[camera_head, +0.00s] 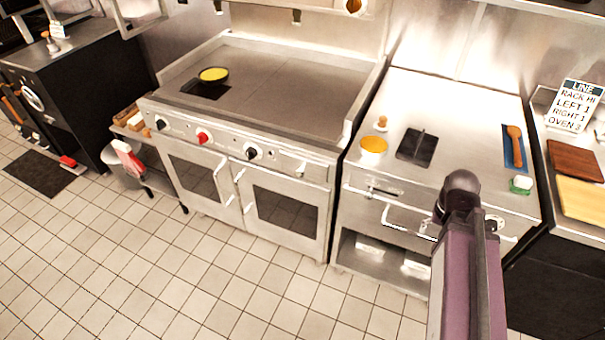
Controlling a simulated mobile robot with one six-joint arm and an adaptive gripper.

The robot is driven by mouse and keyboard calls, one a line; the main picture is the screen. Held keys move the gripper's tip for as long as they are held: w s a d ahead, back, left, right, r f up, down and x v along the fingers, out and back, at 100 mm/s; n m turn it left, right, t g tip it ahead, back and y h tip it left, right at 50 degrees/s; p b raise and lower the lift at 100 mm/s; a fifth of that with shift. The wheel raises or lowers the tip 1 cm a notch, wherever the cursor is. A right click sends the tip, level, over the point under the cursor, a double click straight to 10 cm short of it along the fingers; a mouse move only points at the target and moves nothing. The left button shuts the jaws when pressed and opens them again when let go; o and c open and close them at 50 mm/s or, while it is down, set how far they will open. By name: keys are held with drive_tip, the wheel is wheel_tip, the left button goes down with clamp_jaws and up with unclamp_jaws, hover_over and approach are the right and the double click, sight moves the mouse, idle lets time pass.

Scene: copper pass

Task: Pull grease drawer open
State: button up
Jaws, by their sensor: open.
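The griddle range (285,90) stands in the middle. On its front panel, right of the knobs, is a small drawer front with a handle (298,168); it looks flush and shut. The steel counter unit to the right has a drawer front with a small handle (382,192) and a larger bar handle (405,219) below it. No label shows which of these is the grease drawer. My purple arm rises in front of the right unit and covers part of its front. My gripper cannot be made out.
Two oven doors (285,210) are below the griddle. The tiled floor (200,270) in front is clear.

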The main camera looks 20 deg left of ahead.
drive_tip(key=w+a+f+n+t+h+b, duration=0.35)
drive_tip(key=w+a+f+n+b, duration=0.2)
drive_tip(key=a+n+b, duration=0.2)
drive_tip(key=n+t+y+b, duration=0.2)
drive_tip(key=n+t+b, duration=1.55)
drive_tip(key=n, duration=1.05)
approach(299, 173)
drive_tip(key=s+r+g+b, duration=0.3)
drive_tip(key=s, duration=0.1)
drive_tip(key=shift+w+a+f, duration=0.2)
drive_tip(key=shift+a+f, duration=0.05)
drive_tip(key=shift+m, duration=0.25)
drive_tip(key=w, duration=0.9)
drive_tip(key=w+d, duration=0.1)
drive_tip(key=w, duration=0.3)
drive_tip(key=shift+w+d, duration=0.1)
drive_tip(key=shift+w, duration=0.3)
